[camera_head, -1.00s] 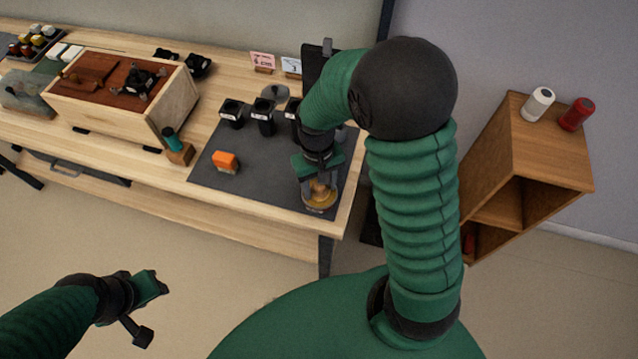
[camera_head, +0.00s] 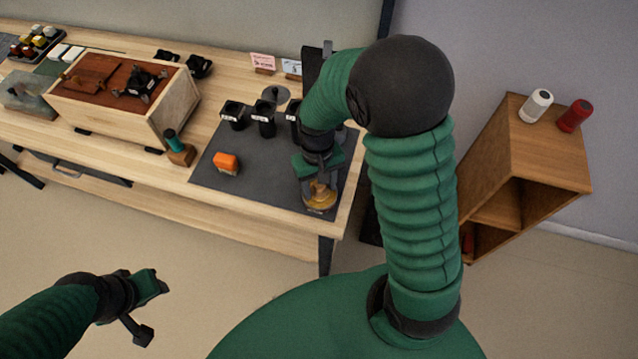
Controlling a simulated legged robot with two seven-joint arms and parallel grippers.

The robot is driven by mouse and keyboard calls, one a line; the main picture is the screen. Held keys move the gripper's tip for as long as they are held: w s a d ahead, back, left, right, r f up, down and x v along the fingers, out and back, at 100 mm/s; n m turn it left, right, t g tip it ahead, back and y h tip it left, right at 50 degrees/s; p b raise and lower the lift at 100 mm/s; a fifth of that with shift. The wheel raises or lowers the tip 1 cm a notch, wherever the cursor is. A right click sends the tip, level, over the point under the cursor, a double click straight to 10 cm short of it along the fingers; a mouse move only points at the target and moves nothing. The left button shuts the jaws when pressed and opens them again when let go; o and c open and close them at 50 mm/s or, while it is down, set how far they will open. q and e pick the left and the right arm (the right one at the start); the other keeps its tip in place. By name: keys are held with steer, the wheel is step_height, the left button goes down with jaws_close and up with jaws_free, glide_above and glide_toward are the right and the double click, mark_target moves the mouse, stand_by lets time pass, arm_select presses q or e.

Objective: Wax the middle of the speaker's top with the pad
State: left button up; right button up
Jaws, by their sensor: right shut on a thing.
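The speaker appears to be the pale wooden box (camera_head: 165,115) at the left of the table, with a reddish-brown top (camera_head: 110,78) that has black fittings on it. My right gripper (camera_head: 319,186) is at the front right corner of the dark mat. It is shut on a small tan thing, likely the pad (camera_head: 319,190), mostly hidden between the fingers. The pad is at or just over a round amber tin (camera_head: 322,203); I cannot tell if they touch. My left gripper (camera_head: 152,309) is open and empty over the floor, away from the table.
A green-handled tool in a wooden block (camera_head: 178,148) stands between speaker and mat. A wooden shelf (camera_head: 545,160) stands at right. The mat's front middle is clear.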

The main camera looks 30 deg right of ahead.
steer(key=shift+r+p, duration=2.85)
steer(key=shift+r, duration=0.35)
steer(key=shift+f, duration=0.1)
